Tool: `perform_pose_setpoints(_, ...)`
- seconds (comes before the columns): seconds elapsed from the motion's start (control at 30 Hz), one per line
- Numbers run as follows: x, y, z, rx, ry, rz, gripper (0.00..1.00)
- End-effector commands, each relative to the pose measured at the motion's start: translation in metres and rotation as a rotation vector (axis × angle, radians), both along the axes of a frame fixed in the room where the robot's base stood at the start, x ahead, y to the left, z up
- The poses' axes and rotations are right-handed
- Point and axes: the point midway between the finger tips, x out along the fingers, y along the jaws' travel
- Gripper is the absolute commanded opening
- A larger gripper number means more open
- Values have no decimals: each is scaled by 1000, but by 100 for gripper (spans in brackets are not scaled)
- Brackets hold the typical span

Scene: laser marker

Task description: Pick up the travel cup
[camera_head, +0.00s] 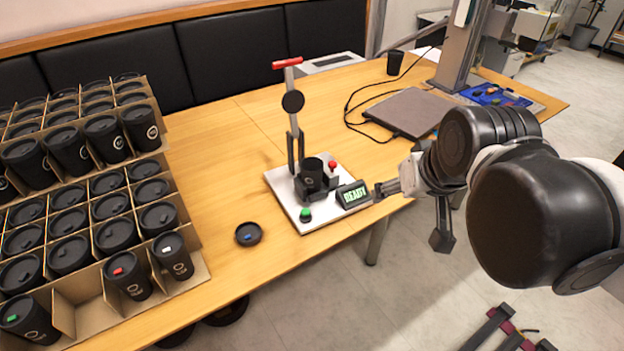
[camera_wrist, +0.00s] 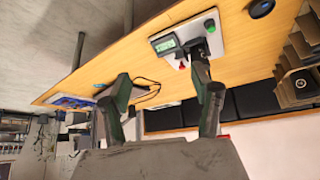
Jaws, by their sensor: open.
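Several black travel cups with lids stand in cardboard dividers at the left of the head view, such as one with a white tab (camera_head: 173,257) and one with a red tab (camera_head: 128,278). A black cup without a visible lid (camera_head: 312,174) sits in a lever press (camera_head: 292,102) on a white base; another black cup (camera_head: 395,62) stands at the back of the table. My gripper (camera_head: 380,190) is right of the press, near its READY display (camera_head: 352,194). In the wrist view my gripper (camera_wrist: 164,88) has its fingers wide apart, with nothing between them.
A loose black lid (camera_head: 249,234) lies on the wooden table (camera_head: 225,130) left of the press. A dark flat pad (camera_head: 412,111), a cable and a blue tray (camera_head: 495,95) are at the back right. The cardboard box (camera_head: 85,295) has an empty slot in front.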

Motion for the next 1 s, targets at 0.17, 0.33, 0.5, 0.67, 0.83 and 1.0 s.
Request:
perform_pose_setpoints(0.17,41,16,13,-8,32,59,60)
perform_pose_setpoints(0.33,79,33,17,-14,63,118,60)
perform_pose_setpoints(0.5,117,51,14,-22,93,177,60)
perform_pose_setpoints(0.67,153,71,5,-27,120,233,60)
perform_pose_setpoints(0.83,189,92,-10,-33,148,293,60)
perform_pose_setpoints(1.0,214,111,-27,-38,170,339,60)
